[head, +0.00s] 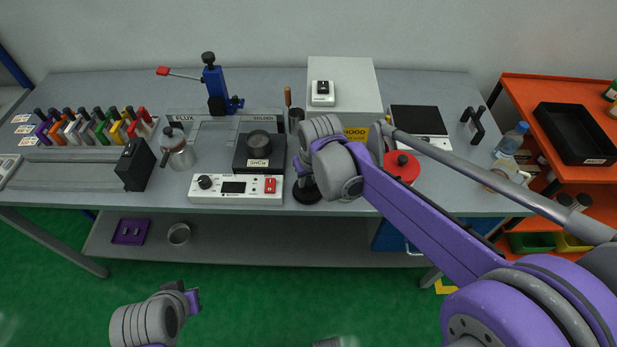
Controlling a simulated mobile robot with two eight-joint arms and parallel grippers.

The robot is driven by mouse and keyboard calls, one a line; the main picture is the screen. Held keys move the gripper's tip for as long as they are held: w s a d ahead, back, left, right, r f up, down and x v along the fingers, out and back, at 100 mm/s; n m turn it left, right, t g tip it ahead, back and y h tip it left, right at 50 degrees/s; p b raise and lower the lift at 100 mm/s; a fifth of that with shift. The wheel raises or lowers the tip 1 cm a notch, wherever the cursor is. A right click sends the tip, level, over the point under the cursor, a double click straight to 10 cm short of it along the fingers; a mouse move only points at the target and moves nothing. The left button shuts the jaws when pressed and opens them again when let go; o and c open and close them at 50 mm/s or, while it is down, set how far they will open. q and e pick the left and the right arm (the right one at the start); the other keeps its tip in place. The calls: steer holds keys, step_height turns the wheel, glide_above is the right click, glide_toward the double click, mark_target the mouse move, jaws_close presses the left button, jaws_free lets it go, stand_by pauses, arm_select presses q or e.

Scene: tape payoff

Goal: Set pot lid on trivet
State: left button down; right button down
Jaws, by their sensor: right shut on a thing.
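My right gripper (301,172) reaches in over the front of the bench, fingers down. It is shut on a dark round lid (306,192), which shows just below it near the bench's front edge. The wrist hides the lid's upper part, and I cannot tell whether it touches the bench. The black solder pot (258,145) stands left of the gripper. My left gripper (193,300) is low at the bottom left, away from the bench; its opening is unclear.
A white control box (236,189) stands in front of the pot. A grey box (345,83) stands behind my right wrist, and a black-topped scale (418,121) is behind the red disc. A bottle (511,140) stands at the bench's right end.

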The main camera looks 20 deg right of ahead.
arm_select(q)
steer(key=shift+s+f, duration=0.1)
steer(key=shift+f, duration=0.15)
arm_select(e)
steer(key=shift+f, duration=0.3)
steer(key=c, duration=0.5)
jaws_free()
steer(key=shift+c, duration=0.2)
steer(key=o, duration=0.5)
arm_select(q)
steer(key=shift+r, duration=0.1)
arm_select(e)
steer(key=shift+o, duration=0.2)
steer(key=shift+r, duration=0.15)
steer(key=shift+r+p, duration=1.95)
steer(key=shift+r, duration=1.5)
arm_select(q)
steer(key=r, duration=0.1)
steer(key=w+r, duration=0.1)
steer(key=r, duration=0.3)
steer(key=shift+w+r, duration=0.15)
steer(key=shift+w, duration=0.25)
arm_select(e)
steer(key=shift+s, duration=0.1)
